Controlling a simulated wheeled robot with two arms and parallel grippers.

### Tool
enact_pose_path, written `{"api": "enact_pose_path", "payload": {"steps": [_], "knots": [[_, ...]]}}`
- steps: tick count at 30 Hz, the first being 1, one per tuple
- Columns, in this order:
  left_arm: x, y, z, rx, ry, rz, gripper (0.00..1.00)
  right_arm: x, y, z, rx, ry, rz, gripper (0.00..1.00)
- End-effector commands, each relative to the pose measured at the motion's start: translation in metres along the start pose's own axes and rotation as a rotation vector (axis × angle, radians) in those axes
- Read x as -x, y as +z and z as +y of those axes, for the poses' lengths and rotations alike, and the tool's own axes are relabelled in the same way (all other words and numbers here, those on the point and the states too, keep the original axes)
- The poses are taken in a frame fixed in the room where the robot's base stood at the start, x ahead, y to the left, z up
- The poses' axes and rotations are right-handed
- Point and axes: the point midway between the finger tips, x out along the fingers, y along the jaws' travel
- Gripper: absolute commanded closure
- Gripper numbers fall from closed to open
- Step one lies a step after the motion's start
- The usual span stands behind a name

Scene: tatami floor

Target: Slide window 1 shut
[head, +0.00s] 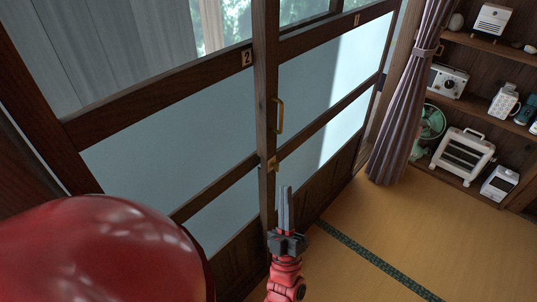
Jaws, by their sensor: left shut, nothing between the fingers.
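Window 1 (322,88) is the right-hand wood-framed sliding panel with frosted panes; a small tag reading 1 sits on its upper rail. A vertical brass handle (280,116) is on its left side, beside the dark upright. Window 2 (165,135), tagged 2, is the panel to the left. My left gripper (285,190) points up the picture, in front of the lower part of the windows and below the handle in the picture. Its fingers are together and empty, and it appears apart from the handle. My right gripper is not in view.
A grey-purple curtain (406,95) hangs right of window 1. Wooden shelves at the right hold a radio (447,81), a green fan (431,122) and a white heater (462,157). The tatami floor (400,225) between the windows and shelves is clear.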

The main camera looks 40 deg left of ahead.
Motion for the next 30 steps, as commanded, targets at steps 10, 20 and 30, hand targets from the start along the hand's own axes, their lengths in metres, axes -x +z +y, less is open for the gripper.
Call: {"api": "enact_pose_path", "payload": {"steps": [10,20,30], "knots": [[-0.002,0.054,-0.14,0.508,-0.733,-0.32,1.0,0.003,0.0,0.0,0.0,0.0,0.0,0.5],[0.015,0.063,-0.165,0.743,-0.903,-0.372,1.0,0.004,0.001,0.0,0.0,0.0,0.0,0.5],[-0.011,0.086,-0.189,0.741,-0.9,-0.368,1.0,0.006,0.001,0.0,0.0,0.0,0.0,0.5]]}}
